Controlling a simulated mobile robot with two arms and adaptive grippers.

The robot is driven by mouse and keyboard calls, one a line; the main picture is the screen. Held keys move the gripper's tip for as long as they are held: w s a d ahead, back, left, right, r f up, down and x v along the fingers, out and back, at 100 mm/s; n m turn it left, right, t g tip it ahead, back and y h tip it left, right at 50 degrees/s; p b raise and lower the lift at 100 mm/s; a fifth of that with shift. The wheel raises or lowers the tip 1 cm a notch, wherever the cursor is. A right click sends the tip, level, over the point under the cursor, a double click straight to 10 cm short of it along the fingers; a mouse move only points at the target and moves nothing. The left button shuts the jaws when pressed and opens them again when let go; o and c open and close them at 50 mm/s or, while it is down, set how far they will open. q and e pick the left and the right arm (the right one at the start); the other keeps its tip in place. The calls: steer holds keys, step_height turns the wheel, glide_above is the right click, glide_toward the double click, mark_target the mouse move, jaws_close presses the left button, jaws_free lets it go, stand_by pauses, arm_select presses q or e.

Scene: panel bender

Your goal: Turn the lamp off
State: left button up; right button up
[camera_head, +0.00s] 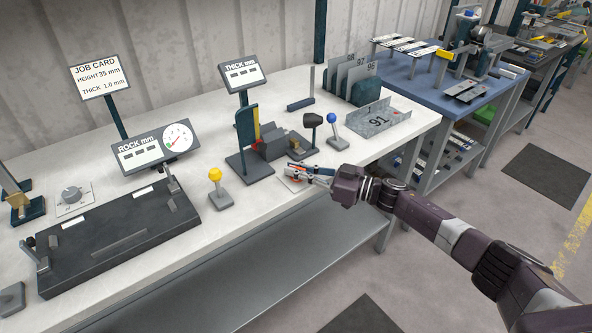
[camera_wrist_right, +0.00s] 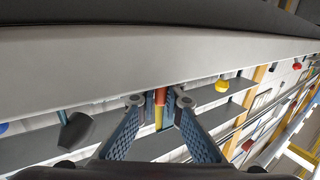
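I cannot identify the lamp with certainty. A dark hooded head (camera_head: 313,120) on a thin stem stands near the bench's middle and may be it; no glow shows on it. It also shows at the left of the wrist view (camera_wrist_right: 75,130), which is upside down. A small pale plate with red on it (camera_head: 291,184) lies at the bench's front edge, mostly hidden by my right gripper (camera_head: 302,174). The right gripper's fingers (camera_wrist_right: 160,101) are partly apart, with a red, yellow and blue post visible between them and nothing held. My left gripper is not in view.
A yellow-knobbed lever (camera_head: 215,175) stands left of my right gripper, a blue-knobbed lever (camera_head: 331,118) behind it. A post device (camera_head: 246,130) stands close behind. A black fixture (camera_head: 120,235) fills the bench's left.

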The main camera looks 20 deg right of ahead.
steer(key=o, duration=0.4)
steer(key=shift+o, duration=0.2)
steer(key=shift+s+d, duration=0.1)
steer(key=shift+d, duration=0.05)
steer(key=v, duration=1.1)
steer(key=shift+s+d, duration=0.25)
